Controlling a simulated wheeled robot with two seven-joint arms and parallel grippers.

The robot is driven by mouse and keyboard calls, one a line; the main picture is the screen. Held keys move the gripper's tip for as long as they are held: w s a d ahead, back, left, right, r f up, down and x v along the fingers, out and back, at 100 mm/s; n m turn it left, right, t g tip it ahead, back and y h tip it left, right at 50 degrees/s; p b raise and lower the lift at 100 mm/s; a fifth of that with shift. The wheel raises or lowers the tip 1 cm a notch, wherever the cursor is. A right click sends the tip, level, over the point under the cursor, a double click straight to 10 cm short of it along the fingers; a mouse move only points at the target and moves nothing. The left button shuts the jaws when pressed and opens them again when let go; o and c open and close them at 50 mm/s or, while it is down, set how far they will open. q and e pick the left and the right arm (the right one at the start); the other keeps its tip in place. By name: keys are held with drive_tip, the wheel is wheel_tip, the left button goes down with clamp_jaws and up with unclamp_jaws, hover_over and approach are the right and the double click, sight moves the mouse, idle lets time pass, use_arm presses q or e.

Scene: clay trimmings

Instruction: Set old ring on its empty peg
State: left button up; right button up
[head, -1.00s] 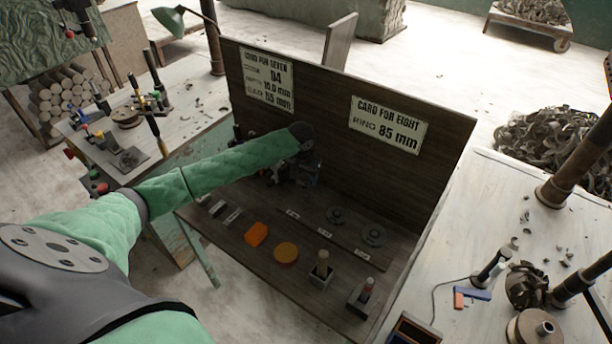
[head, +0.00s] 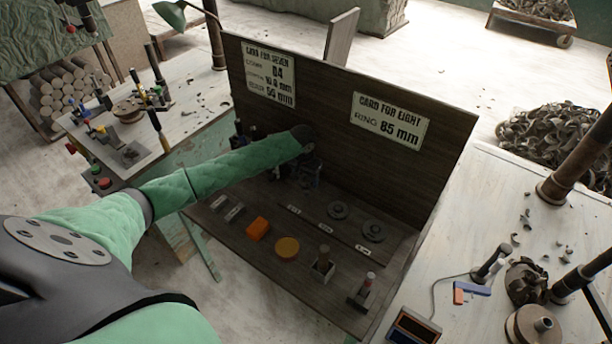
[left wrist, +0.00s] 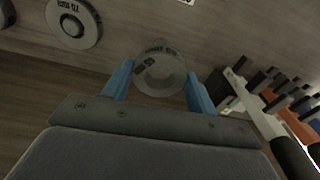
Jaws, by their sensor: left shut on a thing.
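In the left wrist view, a grey ring (left wrist: 160,89) with dark lettering, too small to read surely, sits between the blue fingertips of my left gripper (left wrist: 158,92). The gripper is shut on it. In the head view, my left gripper (head: 308,178) is small and dark near the bench's back panel; the held ring cannot be made out there. I cannot tell whether a peg is under or inside this ring. Another ring (left wrist: 96,28), marked 70 mm, lies just up-left in the wrist view. Two grey rings (head: 337,216) (head: 373,239) lie on the raised strip to the gripper's right. My right gripper is not in view.
The back panel (head: 330,130) carries two cards; the right one (head: 389,120) reads ring 85 mm. A dark rack with handles (left wrist: 265,100) is right of the gripper.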

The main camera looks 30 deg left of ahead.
sight(306, 192)
use_arm(q)
drive_tip(key=shift+f, duration=1)
drive_tip(key=shift+f+b, duration=0.35)
drive_tip(key=shift+f, duration=1.85)
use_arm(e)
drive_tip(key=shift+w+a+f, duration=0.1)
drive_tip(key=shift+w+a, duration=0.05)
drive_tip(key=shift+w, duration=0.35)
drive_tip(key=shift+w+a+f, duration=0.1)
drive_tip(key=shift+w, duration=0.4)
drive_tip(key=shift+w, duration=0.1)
use_arm(q)
drive_tip(key=o, duration=1.3)
drive_tip(key=shift+o, duration=0.2)
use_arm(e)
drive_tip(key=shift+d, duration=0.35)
use_arm(q)
drive_tip(key=shift+f, duration=0.1)
